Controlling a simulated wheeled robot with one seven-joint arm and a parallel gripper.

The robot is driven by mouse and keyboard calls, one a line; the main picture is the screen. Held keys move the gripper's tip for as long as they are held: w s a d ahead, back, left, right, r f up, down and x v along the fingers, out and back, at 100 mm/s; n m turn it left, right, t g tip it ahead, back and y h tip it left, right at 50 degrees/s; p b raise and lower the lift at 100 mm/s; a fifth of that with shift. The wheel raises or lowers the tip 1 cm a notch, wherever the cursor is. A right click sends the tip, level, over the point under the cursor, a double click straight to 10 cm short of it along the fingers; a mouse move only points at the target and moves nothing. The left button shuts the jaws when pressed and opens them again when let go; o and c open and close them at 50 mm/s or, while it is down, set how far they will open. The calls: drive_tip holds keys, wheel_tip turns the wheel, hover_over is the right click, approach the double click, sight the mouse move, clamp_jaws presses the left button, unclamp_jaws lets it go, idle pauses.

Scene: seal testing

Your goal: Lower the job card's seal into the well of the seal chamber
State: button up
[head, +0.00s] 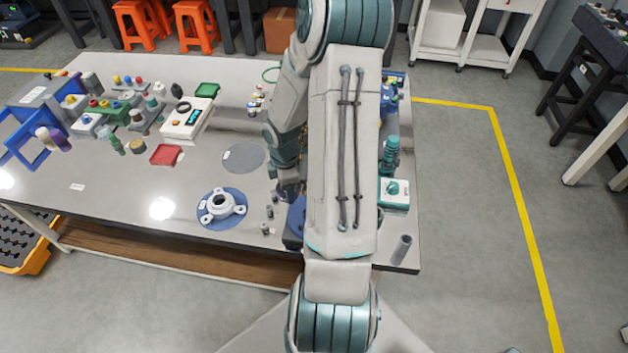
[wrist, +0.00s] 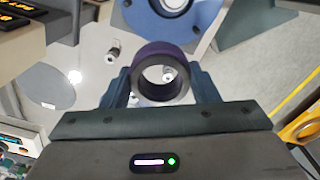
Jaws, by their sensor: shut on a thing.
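My gripper (wrist: 162,88) is shut on a dark purple ring-shaped seal (wrist: 161,98), with one finger on each side and its open bore facing the wrist camera. In the head view, my gripper (head: 289,190) is partly hidden by my arm, and I cannot make out the seal there. A white three-lugged housing with a round central opening, which looks like the seal chamber (head: 221,205), sits on a blue disc at the table's front middle, left of my gripper. A blue round part with a ring-edged opening (wrist: 165,27) lies beyond the seal in the wrist view. I cannot read a job card.
Small grey pegs (head: 268,212) stand between the chamber and my arm. A grey round pad (head: 243,157), a red tray (head: 167,155) and a white instrument (head: 187,119) lie behind. Several small fittings crowd the table's left. The table's front left is mostly clear.

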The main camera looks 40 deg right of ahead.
drive_tip(key=s+d+n, duration=0.2)
drive_tip(key=s+d+r+n+p, duration=0.1)
drive_tip(key=s+d+n, duration=0.1)
drive_tip(key=shift+d, duration=0.3)
drive_tip(key=shift+s+d+n, duration=0.4)
drive_tip(key=shift+s+n, duration=0.1)
drive_tip(key=shift+n, duration=0.2)
wheel_tip(320, 180, down, 4)
drive_tip(key=b, duration=0.4)
drive_tip(key=shift+f, duration=0.25)
idle(0.4)
drive_tip(key=shift+f+b, duration=1.1)
drive_tip(key=shift+f, duration=0.5)
drive_tip(key=shift+f, duration=0.1)
drive_tip(key=shift+f+b, duration=0.75)
drive_tip(key=shift+f, duration=0.2)
